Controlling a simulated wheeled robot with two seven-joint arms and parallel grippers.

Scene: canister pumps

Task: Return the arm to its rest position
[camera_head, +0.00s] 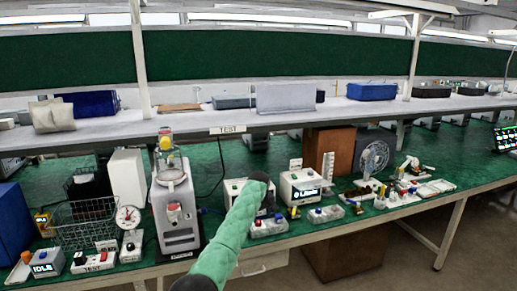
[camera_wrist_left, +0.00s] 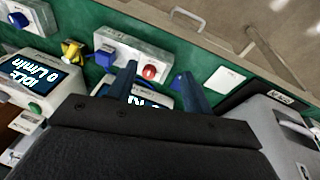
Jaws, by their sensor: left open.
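My left arm, in a green sleeve, reaches up from the bottom of the head view. Its dark left gripper (camera_head: 263,187) is over the bench, in front of two white display boxes. In the left wrist view the left gripper (camera_wrist_left: 158,72) has its two dark fingers apart with nothing held between them. Beyond the fingers is a white switch box (camera_wrist_left: 117,53) with a blue and a red knob. A white display box (camera_wrist_left: 30,82) reading "IDLE 0 L/min" is at left. Whether the fingers touch anything is not clear. My right gripper is in neither view.
A grey machine (camera_head: 178,222) with a clear cup on top stands left of my arm. A wire basket (camera_head: 85,224) and a dial gauge (camera_head: 128,217) are farther left. To the right are a white display box (camera_head: 300,188), a switch box (camera_head: 326,214) and a fan (camera_head: 374,157). A shelf (camera_head: 330,110) runs above.

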